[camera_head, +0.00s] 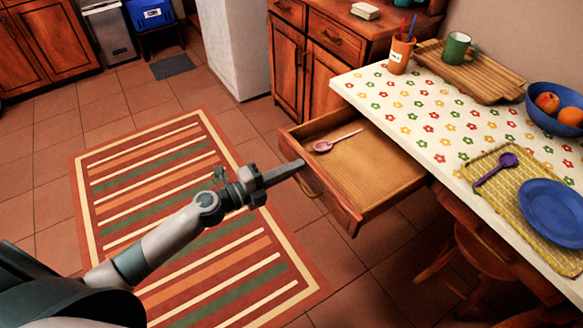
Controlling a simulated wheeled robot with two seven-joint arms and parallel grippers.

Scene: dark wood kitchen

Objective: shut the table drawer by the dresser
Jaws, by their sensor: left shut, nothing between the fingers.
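The table drawer (375,179) is pulled well out from under the flower-patterned table (440,115), near the wooden dresser (318,70). A pink spoon (336,141) lies inside it, toward the dresser end. The drawer front faces left and has a brass-coloured handle (308,188). My left gripper (298,166) is shut and empty, its tips close to the drawer front just above the handle. I cannot tell whether the tips touch the front. My right gripper is not in view.
On the table are a pen cup (400,55), a wooden tray (485,82), a green mug (457,48), a blue fruit bowl (545,118) and a blue plate (555,210). A chair (475,240) stands below the table. The striped rug (110,190) is clear floor.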

